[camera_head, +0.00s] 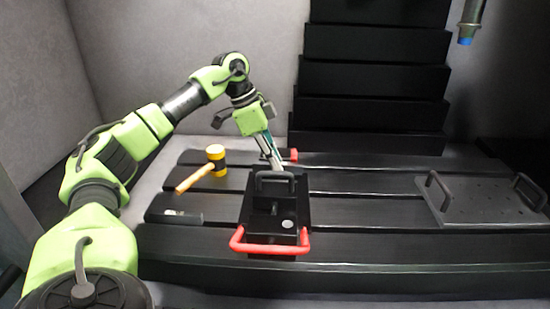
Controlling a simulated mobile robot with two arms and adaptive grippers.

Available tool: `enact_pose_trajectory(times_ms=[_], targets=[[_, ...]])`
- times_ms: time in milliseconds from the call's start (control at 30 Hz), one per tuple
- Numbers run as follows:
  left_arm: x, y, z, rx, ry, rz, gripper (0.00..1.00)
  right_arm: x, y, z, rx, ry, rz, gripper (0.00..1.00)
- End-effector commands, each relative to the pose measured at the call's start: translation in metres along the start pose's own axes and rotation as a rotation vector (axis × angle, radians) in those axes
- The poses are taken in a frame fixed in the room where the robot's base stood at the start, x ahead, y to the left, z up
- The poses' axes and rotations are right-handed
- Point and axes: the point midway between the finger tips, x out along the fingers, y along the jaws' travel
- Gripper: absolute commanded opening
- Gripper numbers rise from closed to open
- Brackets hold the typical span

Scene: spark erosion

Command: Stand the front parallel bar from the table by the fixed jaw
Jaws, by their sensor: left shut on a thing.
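My left gripper (270,153) reaches down to the far end of the black vise (262,232). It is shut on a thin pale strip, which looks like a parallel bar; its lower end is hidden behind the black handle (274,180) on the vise. I cannot tell whether the bar touches the vise or which jaw it is beside. The vise has a red handle (270,248) at the front and a red part (293,155) at the back. No other parallel bar can be made out clearly. My right gripper is not in view.
A dark plate with handles (485,205) lies at right. A blue-tipped nozzle (466,35) hangs top right. Table between vise and plate is clear.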

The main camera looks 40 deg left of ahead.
Motion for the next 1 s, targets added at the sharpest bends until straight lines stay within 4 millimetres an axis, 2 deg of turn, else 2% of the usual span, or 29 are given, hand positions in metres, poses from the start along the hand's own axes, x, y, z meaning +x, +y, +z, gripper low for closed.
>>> enact_pose_trajectory(times_ms=[200,233,300,800,1000], targets=[[-0.001,0.000,-0.001,0.000,0.003,-0.002,0.00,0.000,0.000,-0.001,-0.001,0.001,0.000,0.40],[-0.001,0.000,-0.001,0.000,0.003,-0.002,0.18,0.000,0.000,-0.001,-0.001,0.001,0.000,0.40],[-0.001,0.000,-0.001,0.000,0.003,-0.003,0.30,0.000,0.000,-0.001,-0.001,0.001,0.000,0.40],[0.000,-0.001,0.001,-0.002,-0.002,-0.002,0.30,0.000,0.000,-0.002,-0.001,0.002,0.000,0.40],[-0.013,-0.001,-0.004,-0.002,-0.001,-0.002,0.30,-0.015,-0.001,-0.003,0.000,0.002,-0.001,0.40]])
